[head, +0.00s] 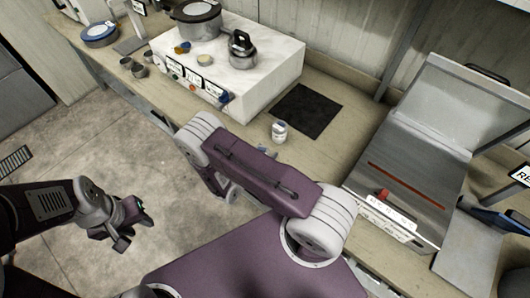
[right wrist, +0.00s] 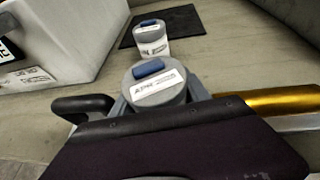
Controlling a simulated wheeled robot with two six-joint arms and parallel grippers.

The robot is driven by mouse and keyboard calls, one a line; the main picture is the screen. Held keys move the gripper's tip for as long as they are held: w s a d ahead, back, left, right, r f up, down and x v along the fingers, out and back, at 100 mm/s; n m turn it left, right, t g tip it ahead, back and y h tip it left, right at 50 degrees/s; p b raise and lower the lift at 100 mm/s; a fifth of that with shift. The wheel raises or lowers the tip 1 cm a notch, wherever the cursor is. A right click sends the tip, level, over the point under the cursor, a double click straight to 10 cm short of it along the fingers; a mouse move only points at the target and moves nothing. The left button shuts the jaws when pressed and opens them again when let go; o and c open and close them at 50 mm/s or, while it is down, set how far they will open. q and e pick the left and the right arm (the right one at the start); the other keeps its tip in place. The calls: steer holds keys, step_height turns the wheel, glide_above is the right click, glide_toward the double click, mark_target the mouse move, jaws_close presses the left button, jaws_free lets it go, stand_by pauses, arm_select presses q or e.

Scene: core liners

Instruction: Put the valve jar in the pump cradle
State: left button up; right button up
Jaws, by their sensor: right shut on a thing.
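My right gripper (right wrist: 158,100) is shut on a grey jar (right wrist: 158,84) with a blue bar on its lid and a white label that I cannot read surely. A second, similar jar (right wrist: 151,40) stands upright just beyond it, apart from the gripper. This second jar also shows on the bench in the head view (head: 279,131). There my right arm hides most of the right gripper and the held jar. My left gripper (head: 134,232) is empty and open, over the floor at left. I cannot tell which place is the pump cradle.
A white box (head: 270,62) with front labels carries a large pot (head: 198,20) and a smaller lidded pot (head: 242,50). A dark mat (head: 306,110) lies beside it. A steel machine (head: 410,165) stands at right. Small cups (head: 138,70) sit at the bench's left.

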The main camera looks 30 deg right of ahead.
steer(key=shift+s+f, duration=0.1)
steer(key=shift+f, duration=0.05)
steer(key=o, duration=1.5)
steer(key=shift+r, duration=0.2)
steer(key=b+v, duration=0.2)
steer(key=v, duration=1)
steer(key=shift+a, duration=0.1)
